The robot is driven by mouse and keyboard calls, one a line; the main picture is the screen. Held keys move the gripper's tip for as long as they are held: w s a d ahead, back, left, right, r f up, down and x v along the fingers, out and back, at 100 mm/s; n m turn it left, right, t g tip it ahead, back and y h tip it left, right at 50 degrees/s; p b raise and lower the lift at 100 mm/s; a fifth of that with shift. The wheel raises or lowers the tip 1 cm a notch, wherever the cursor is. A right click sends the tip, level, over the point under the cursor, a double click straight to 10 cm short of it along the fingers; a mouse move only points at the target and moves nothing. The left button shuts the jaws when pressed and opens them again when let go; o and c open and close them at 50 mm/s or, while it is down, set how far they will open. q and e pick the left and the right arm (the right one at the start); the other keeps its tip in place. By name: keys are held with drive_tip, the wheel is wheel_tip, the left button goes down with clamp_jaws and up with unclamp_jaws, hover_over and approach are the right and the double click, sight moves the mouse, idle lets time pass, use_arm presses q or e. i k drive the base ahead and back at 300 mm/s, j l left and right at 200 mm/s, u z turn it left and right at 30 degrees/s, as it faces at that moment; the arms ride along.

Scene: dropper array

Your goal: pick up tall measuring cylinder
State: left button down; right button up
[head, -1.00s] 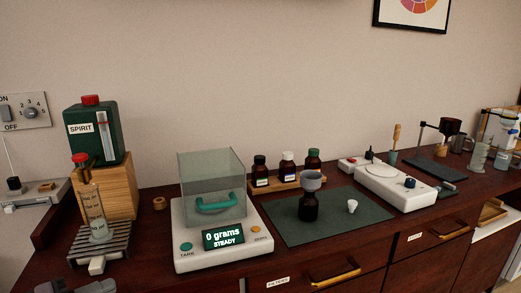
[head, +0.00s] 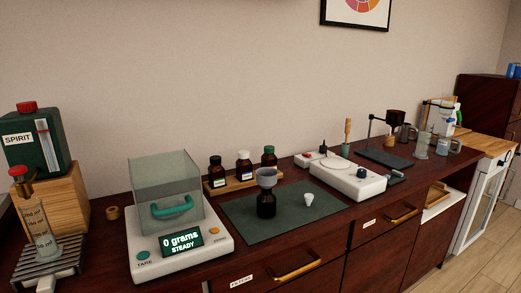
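A clear tall glass cylinder (head: 421,146) stands at the far right of the counter, with a shorter clear vessel (head: 442,147) beside it. They are small in the head view, and I cannot read any markings on them. Another clear graduated vessel (head: 38,232) stands upright on the slatted tray (head: 45,272) at the far left, below a red-capped tap. I cannot tell for certain which one is the tall measuring cylinder. Neither of my grippers is in view.
A dark bottle with a funnel (head: 266,202) stands on a green mat (head: 240,221). A white device (head: 340,177) and a dark stand base (head: 383,158) lie further right. A drawer handle (head: 297,270) juts out in front.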

sight(35, 218)
drive_tip(key=u, duration=1.4)
